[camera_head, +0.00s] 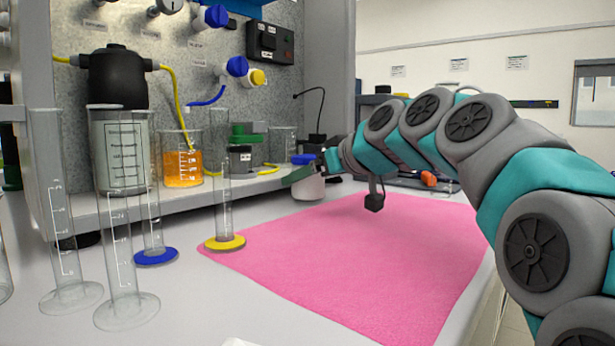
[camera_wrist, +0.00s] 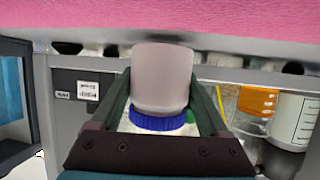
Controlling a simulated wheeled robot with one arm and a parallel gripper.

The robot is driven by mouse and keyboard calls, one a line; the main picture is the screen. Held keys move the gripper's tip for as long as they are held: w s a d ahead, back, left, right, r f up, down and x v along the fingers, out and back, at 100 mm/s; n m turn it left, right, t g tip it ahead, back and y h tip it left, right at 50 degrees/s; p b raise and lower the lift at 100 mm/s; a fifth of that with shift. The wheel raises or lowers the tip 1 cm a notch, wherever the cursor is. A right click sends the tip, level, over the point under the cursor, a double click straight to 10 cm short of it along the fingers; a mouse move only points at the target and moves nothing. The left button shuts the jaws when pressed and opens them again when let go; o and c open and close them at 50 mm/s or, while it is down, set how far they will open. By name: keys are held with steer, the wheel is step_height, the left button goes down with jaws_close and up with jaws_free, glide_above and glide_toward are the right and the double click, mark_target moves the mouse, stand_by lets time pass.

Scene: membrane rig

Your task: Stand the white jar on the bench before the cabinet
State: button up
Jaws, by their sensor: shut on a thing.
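The white jar (camera_head: 309,188) with a blue lid is held upright by my gripper (camera_head: 303,174), by the rear edge of the pink mat. In the wrist view the jar (camera_wrist: 162,78) shows upside down, its blue lid (camera_wrist: 158,123) towards my palm and green fingers on both sides. Whether the jar's base touches the surface below I cannot tell. The bench (camera_head: 185,290) is pale, and the cabinet (camera_head: 342,70) with its grey speckled back panel stands behind it.
A pink mat (camera_head: 350,260) covers much of the bench. Clear cylinders stand at the left, one on a yellow base (camera_head: 225,243). The mat's middle is clear.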

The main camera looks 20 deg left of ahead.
steer(key=shift+f+b, duration=0.7)
steer(key=shift+f, duration=0.1)
